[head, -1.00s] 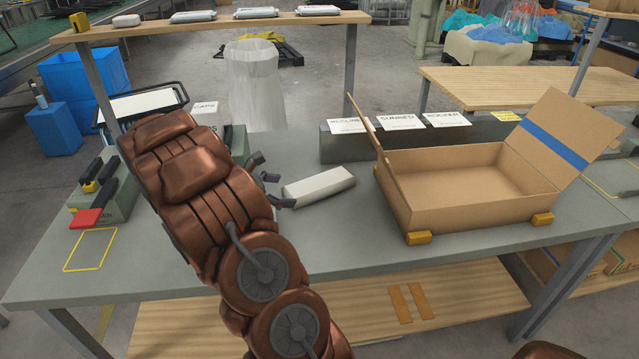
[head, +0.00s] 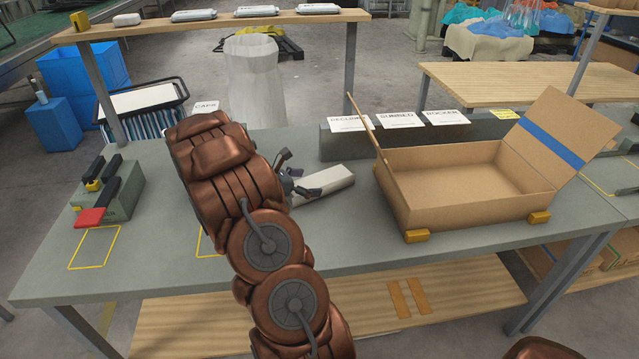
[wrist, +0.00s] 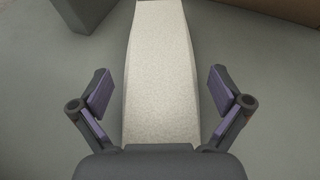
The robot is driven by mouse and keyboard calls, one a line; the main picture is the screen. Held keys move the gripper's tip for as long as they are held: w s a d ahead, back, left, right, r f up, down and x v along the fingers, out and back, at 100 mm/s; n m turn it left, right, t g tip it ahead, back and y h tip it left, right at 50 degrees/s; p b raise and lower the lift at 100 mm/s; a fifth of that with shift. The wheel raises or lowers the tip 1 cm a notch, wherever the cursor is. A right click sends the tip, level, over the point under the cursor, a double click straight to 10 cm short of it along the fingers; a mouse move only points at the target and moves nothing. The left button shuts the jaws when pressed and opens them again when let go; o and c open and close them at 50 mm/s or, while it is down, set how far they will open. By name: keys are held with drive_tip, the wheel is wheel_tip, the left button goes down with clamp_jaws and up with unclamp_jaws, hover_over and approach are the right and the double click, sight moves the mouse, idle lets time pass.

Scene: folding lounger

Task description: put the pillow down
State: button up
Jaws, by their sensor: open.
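The pillow is a long, off-white block (head: 326,183) lying on the grey workbench (head: 330,245), left of the open cardboard box. My gripper (head: 300,185) is at its left end. In the wrist view the pillow (wrist: 160,70) runs straight away from my gripper (wrist: 160,95). The two fingers, with purple pads, stand open on either side of it, with a gap on each side. The near end of the pillow is hidden under the gripper body.
The open cardboard box (head: 460,205) with raised flaps stands on the right of the bench. Label cards (head: 398,119) sit on a grey ledge behind. Bare bench lies in front of the pillow.

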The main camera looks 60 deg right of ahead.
drive_tip(key=shift+d, duration=0.2)
drive_tip(key=shift+c, duration=0.4)
drive_tip(key=c, duration=1)
drive_tip(key=shift+r+b, duration=0.35)
drive_tip(key=shift+r, duration=1.05)
drive_tip(key=shift+s+a+r, duration=0.15)
drive_tip(key=shift+r, duration=0.2)
drive_tip(key=s+a+b, duration=0.1)
drive_tip(key=s+a, duration=0.2)
drive_tip(key=a, duration=0.1)
drive_tip(key=s+a+r+b, duration=0.1)
drive_tip(key=s+a, duration=0.2)
drive_tip(key=a, duration=0.1)
drive_tip(key=s+a+b, duration=0.1)
drive_tip(key=s+a, duration=0.3)
drive_tip(key=shift+a+r, duration=0.1)
drive_tip(key=shift+r, duration=0.1)
drive_tip(key=shift+w, duration=0.1)
